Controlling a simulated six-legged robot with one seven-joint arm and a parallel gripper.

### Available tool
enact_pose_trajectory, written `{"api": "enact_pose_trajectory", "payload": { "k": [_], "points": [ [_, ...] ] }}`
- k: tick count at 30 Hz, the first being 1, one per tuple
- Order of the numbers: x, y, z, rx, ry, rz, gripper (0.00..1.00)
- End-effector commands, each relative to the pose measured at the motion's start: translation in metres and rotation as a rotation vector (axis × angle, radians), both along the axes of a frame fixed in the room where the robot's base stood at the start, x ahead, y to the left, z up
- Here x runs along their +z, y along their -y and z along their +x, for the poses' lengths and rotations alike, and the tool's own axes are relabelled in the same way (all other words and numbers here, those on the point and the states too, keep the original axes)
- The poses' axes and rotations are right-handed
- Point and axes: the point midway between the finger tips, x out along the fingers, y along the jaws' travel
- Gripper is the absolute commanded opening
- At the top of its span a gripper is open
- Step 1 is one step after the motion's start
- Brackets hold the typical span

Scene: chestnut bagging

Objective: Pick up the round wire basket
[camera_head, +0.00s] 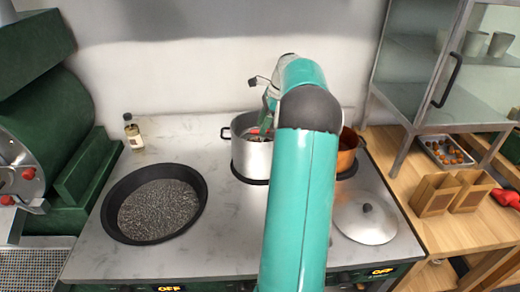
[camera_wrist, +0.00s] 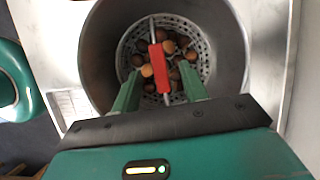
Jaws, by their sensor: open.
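The round wire basket (camera_wrist: 206,64) is a perforated metal basket sitting inside a deep steel pot (camera_wrist: 100,45). Several brown chestnuts (camera_wrist: 184,70) lie in it. A bar with a red grip (camera_wrist: 158,66) crosses above the chestnuts. My gripper (camera_wrist: 160,90) is open, its two green fingers reaching into the pot on either side of the lower part of the red grip. I cannot tell if they touch it. In the head view, the steel pot (camera_head: 250,158) stands on the stove, with my gripper (camera_head: 266,122) at its mouth; my arm hides part of the pot.
A black pan (camera_head: 155,203) lies left on the stove, with a bottle (camera_head: 133,134) behind it. A copper pot (camera_head: 347,150) and a lid (camera_head: 365,218) are right of my arm. A glass cabinet (camera_head: 420,75) and a tray of chestnuts (camera_head: 428,143) are further right.

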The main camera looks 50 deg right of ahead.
Motion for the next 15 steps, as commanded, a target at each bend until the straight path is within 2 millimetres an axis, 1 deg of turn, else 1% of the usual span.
{"api": "enact_pose_trajectory", "payload": {
  "k": [5,12,15],
  "points": [
    [-0.012,-0.003,0.002,-0.001,0.0,0.0,0.44],
    [-0.046,-0.011,0.009,0.001,0.0,0.0,0.44],
    [-0.055,-0.013,0.012,0.0,0.0,0.0,0.44]
  ]
}}
